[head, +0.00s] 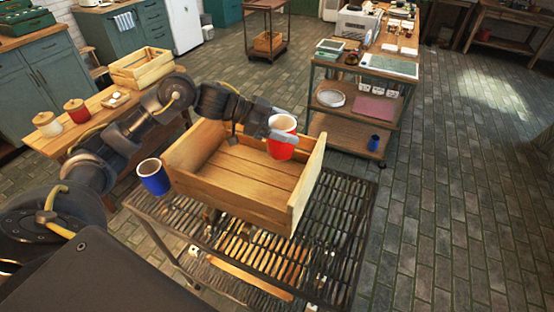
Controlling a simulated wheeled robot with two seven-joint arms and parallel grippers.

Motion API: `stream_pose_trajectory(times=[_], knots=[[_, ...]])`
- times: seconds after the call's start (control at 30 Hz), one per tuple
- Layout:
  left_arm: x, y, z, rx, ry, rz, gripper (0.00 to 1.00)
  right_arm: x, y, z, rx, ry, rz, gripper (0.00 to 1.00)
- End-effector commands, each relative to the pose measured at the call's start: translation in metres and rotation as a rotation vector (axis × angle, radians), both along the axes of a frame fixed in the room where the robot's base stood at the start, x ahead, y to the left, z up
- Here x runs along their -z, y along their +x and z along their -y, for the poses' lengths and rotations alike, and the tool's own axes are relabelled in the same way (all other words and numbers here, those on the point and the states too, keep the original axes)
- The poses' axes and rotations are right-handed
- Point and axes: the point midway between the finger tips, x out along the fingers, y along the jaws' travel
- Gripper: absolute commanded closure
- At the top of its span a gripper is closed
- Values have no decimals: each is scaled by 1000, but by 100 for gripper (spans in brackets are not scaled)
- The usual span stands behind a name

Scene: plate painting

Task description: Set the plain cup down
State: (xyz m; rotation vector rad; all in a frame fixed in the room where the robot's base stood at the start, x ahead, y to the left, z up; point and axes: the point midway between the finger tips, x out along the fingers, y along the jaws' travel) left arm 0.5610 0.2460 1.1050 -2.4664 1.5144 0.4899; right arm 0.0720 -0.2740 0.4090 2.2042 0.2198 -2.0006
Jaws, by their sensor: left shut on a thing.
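My left arm reaches in from the left, and my left gripper (282,136) is shut on a red cup (281,151). The cup is upright, with a pale inside, and overlaps the back right corner of the wooden crate (228,208) in the head view. I cannot tell whether its bottom touches the crate. A blue cup (154,181) with a pale inside is outside the crate at its left, near the corner of the metal rack table. I cannot tell from this view which cup is called plain. My right gripper is not in view.
The crate's slatted floor (245,182) looks empty. It stands on a dark slatted metal table (335,240). A shelved cart (368,112) stands behind right. Tiled floor at right is clear.

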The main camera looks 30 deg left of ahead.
Motion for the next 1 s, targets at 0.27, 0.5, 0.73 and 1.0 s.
stream_pose_trajectory(times=[0.27,0.5,0.73,1.0], knots=[[43,-37,4,-2,-2,-2,65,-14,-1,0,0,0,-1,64],[52,-43,4,-1,-2,3,65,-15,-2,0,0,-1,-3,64],[74,-50,5,-2,-3,-4,65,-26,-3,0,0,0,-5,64],[89,-49,5,-1,-2,3,65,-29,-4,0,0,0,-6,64]])
